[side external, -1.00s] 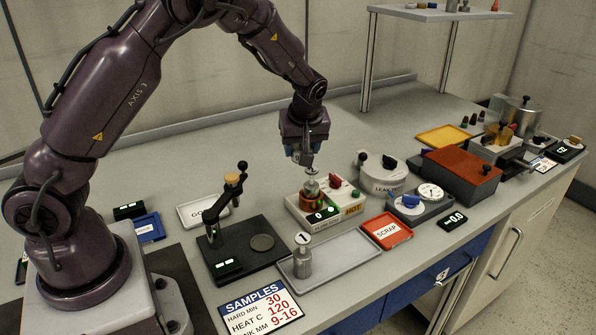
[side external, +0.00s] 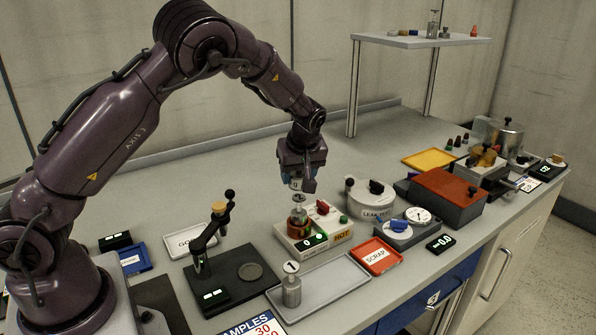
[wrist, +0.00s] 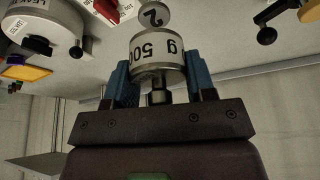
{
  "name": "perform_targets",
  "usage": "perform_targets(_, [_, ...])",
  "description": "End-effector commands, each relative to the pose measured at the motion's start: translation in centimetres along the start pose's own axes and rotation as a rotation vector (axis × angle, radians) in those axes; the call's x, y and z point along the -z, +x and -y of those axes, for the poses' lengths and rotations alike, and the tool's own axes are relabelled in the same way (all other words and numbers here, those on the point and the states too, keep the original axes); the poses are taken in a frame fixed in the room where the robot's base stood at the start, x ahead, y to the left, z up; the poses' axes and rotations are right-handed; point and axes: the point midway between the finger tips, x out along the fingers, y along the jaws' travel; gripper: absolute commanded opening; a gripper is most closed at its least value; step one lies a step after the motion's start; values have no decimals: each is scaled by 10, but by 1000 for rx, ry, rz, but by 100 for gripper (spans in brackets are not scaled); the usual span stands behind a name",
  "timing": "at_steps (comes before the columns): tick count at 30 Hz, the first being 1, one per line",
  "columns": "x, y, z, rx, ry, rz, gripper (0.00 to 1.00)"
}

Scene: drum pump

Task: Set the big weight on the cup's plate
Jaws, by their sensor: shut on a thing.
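My gripper (wrist: 160,84) is shut on a metal weight (wrist: 157,52) with a white band that reads 500 g. The weight also shows in the side view (side external: 296,185), upright below the fingers. A small round plate marked 2 (wrist: 154,16) is just beyond the weight's lower end in the wrist view.
A metal cylinder with a plate marked 1 (side external: 291,290) stands in the grey tray (side external: 325,288) in front. The black stand with a lever (side external: 240,275) is to the left, the LEAK TEST pot (side external: 368,198) to the right. A red SCRAP tray (side external: 375,258) lies near the front.

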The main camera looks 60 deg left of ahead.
Motion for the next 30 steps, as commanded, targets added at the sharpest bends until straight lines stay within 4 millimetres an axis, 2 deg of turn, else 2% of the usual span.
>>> perform_targets(11, [1,-1,0,-2,0,-1,9])
perform_targets(30, [-3,8,0,-2,-1,-1,9])
